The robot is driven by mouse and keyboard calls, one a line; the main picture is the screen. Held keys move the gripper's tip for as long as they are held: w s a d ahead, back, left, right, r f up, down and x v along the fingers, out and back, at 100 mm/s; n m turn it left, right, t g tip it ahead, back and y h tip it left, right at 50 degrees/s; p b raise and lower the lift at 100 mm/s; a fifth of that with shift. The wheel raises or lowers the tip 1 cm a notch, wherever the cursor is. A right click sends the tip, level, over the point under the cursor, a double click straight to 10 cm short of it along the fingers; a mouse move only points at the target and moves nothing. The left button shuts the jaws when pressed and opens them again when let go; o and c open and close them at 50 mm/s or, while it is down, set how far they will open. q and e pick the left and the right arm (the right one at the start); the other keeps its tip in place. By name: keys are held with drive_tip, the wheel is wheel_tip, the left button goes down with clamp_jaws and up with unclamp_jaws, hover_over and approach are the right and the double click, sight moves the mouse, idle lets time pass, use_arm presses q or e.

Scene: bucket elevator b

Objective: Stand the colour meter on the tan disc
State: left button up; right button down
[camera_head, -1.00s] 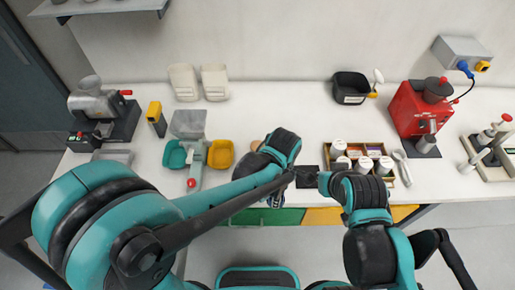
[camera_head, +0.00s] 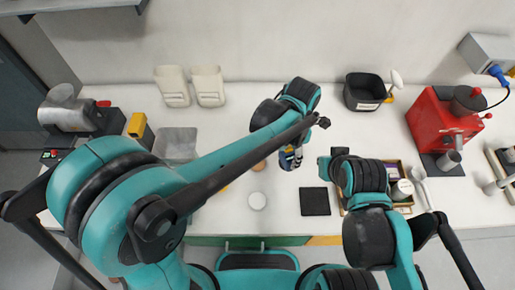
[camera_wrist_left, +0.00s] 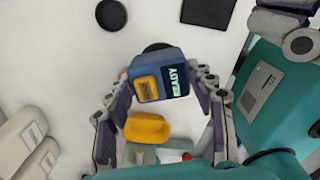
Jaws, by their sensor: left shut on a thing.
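The colour meter (camera_wrist_left: 158,82), a blue box with a yellow-orange panel and a READY display, is between the fingers of my left gripper (camera_wrist_left: 166,92), which is shut on it. In the head view the meter (camera_head: 290,158) shows partly below my left wrist, above the white bench. The tan disc (camera_head: 258,165) lies just left of the meter in the head view, partly covered by my left arm. I cannot tell it for sure in the wrist view.
A pale round disc (camera_head: 257,201) and a black square mat (camera_head: 315,201) lie near the front edge. A wooden tray of jars (camera_head: 403,190) is partly under my right arm. A black bin (camera_head: 363,92) and a red machine (camera_head: 440,120) stand to the right. White containers (camera_head: 172,87) stand at the back.

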use_arm(q)
drive_tip(key=shift+w+a+f+b, duration=0.6)
drive_tip(key=shift+w+a+f, duration=0.4)
drive_tip(key=shift+a+f, duration=0.7)
drive_tip(key=shift+w+a+f+b, duration=0.6)
drive_tip(key=shift+w+a+f, duration=0.4)
drive_tip(key=shift+a+f, duration=0.7)
drive_tip(key=shift+w+a+f+b, duration=0.6)
drive_tip(key=shift+w+a+f, duration=0.4)
drive_tip(key=shift+a+f, duration=0.7)
drive_tip(key=shift+d+f, duration=0.15)
drive_tip(key=shift+d, duration=0.05)
drive_tip(key=shift+f, duration=0.15)
drive_tip(key=o, duration=1.7)
